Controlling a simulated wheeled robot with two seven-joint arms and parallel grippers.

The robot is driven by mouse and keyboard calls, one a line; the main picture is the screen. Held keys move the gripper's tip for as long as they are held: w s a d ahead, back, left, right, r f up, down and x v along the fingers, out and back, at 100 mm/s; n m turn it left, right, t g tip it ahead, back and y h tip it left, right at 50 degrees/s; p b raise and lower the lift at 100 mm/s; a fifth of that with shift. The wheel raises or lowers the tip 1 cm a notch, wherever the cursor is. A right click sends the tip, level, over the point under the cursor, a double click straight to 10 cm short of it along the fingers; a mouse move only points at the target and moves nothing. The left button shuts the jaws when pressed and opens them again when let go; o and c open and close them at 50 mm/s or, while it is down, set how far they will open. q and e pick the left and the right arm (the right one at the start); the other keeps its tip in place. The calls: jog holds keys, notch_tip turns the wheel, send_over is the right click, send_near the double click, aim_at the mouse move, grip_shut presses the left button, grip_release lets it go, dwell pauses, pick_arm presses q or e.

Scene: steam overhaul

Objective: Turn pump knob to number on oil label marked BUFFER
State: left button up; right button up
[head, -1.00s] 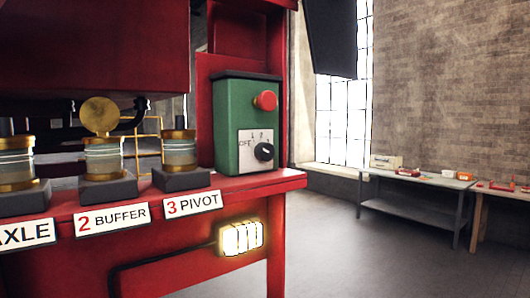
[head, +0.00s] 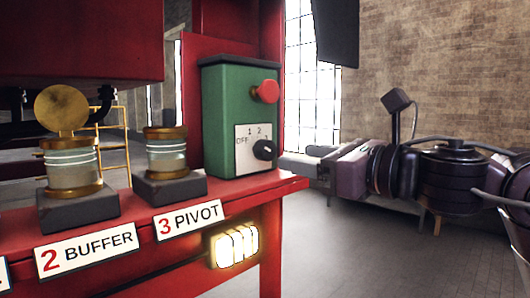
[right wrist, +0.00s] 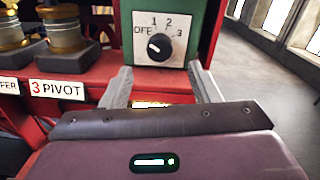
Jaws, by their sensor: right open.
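The green pump box (head: 225,110) stands on the red ledge with a red button (head: 265,91) and a white dial plate marked OFF, 1, 2, 3. Its black knob (head: 264,150) also shows in the right wrist view (right wrist: 159,46); its white mark seems to point up-left, toward OFF. The BUFFER label (head: 87,248) carries a red 2. My right gripper (head: 304,160) is right of the box in the head view. In the right wrist view its open, empty fingers (right wrist: 159,68) spread either side below the knob, apart from it. My left gripper is out of view.
Glass-and-brass oilers stand left of the box, above the BUFFER and PIVOT (head: 188,219) labels. A lit lamp (head: 235,245) sits on the front below the ledge. Floor to the right is open; my right arm covers the tables behind.

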aim_at(271, 152)
jog(key=p+x, duration=0.3)
jog(key=x, duration=0.4)
jog(key=shift+a+r, duration=0.1)
jog(key=shift+w, duration=0.2)
jog(key=c, duration=1)
